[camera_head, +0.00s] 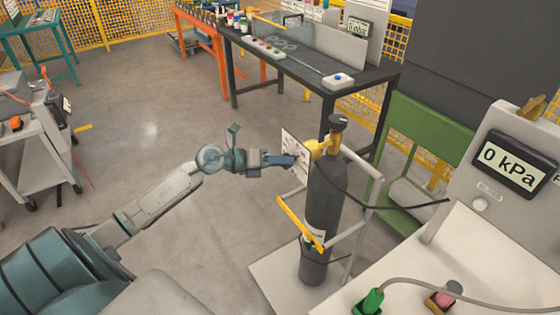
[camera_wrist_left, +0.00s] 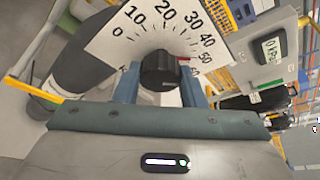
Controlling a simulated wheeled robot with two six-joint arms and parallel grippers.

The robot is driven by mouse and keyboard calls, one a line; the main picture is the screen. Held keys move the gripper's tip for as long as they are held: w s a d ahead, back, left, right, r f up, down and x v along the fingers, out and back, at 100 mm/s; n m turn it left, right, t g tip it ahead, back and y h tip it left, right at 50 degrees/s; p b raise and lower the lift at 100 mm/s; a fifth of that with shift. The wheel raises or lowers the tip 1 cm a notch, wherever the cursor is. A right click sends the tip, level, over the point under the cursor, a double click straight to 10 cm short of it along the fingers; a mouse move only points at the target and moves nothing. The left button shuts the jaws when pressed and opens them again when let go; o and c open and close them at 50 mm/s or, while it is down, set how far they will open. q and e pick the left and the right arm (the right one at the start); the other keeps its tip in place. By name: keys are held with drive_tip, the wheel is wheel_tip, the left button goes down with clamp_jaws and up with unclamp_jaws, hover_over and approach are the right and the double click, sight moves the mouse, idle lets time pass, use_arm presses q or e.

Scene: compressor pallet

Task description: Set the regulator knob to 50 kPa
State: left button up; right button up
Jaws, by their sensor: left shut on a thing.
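The black regulator knob (camera_wrist_left: 160,72) sits in front of a white dial plate (camera_wrist_left: 105,42) in the left wrist view. A small red mark shows right of the knob, near the 50. The plate also shows edge-on in the head view (camera_head: 294,148), by the yellow regulator on the dark gas cylinder (camera_head: 322,195). My left gripper (camera_head: 292,161) is shut on the knob, one blue finger on each side. The display (camera_head: 510,163) reads 0 kPa. My right gripper is out of view.
The cylinder stands on a trolley with a yellow bar (camera_head: 300,222). A white console (camera_head: 455,265) with a green plug (camera_head: 373,301) and hose is at right. A dark workbench (camera_head: 300,65) stands behind.

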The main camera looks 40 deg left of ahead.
use_arm(q)
drive_tip(key=shift+f, duration=0.1)
drive_tip(key=o, duration=1)
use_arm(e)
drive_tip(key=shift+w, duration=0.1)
use_arm(q)
drive_tip(key=shift+s, duration=0.1)
drive_tip(key=p+v, duration=0.5)
drive_tip(key=v, duration=0.5)
drive_tip(key=shift+s+a+p, duration=0.2)
drive_tip(key=shift+s+p, duration=0.05)
drive_tip(key=shift+p, duration=0.1)
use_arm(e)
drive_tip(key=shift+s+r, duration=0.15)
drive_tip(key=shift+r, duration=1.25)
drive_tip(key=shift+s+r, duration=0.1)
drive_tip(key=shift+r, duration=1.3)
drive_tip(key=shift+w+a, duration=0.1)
